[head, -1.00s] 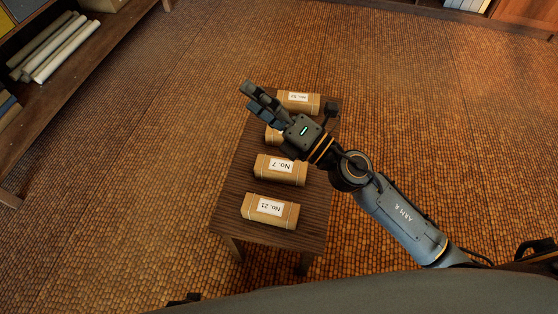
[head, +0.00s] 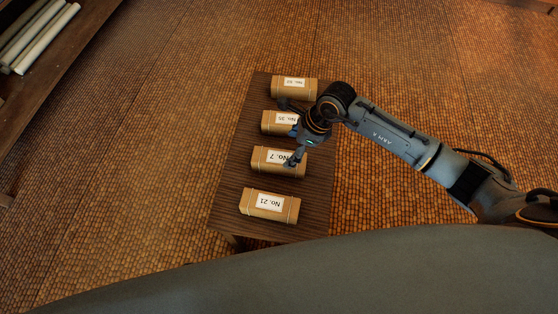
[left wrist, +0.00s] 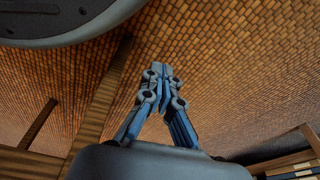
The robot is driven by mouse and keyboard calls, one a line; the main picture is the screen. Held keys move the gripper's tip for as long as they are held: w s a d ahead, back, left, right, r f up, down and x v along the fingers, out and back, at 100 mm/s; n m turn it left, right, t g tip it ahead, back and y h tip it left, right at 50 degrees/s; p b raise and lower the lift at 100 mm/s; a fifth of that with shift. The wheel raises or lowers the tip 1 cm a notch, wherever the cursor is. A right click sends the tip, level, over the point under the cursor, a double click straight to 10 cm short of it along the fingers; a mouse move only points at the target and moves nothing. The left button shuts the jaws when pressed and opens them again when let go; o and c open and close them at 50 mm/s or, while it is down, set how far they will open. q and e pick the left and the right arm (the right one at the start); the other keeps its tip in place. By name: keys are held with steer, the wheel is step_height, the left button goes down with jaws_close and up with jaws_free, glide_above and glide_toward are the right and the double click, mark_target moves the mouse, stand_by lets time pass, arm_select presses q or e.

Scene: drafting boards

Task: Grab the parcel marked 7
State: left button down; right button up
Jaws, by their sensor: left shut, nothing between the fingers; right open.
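The parcel marked No. 7 (head: 263,160) is a brown box with a white label, lying on a dark wooden table (head: 235,178). It is second from the near end of a row of parcels, and its label reads upside down. My right gripper (head: 292,162) points down over the right part of this parcel, its fingers in front of the label's edge. The right gripper is open; whether it touches the parcel I cannot tell. My left gripper (left wrist: 163,72) shows only in the left wrist view, shut and empty above the floor.
Parcel No. 21 (head: 270,205) lies nearer on the table. Parcel No. 35 (head: 278,122), partly hidden by my right arm, and another parcel (head: 294,88) lie farther back. A shelf with white rolls (head: 45,40) stands at the upper left. The surrounding floor is clear.

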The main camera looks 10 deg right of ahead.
mark_target(280, 157)
steer(key=b+x, duration=0.1)
steer(key=x, duration=0.6)
steer(key=shift+w+a+f, duration=0.3)
steer(key=shift+a+f, duration=0.05)
steer(key=shift+f, duration=0.35)
arm_select(q)
steer(key=r, duration=0.1)
steer(key=w+r, duration=0.2)
steer(key=r, duration=0.1)
steer(key=shift+w+d, duration=0.15)
steer(key=shift+w, duration=0.1)
arm_select(e)
steer(key=c, duration=1.6)
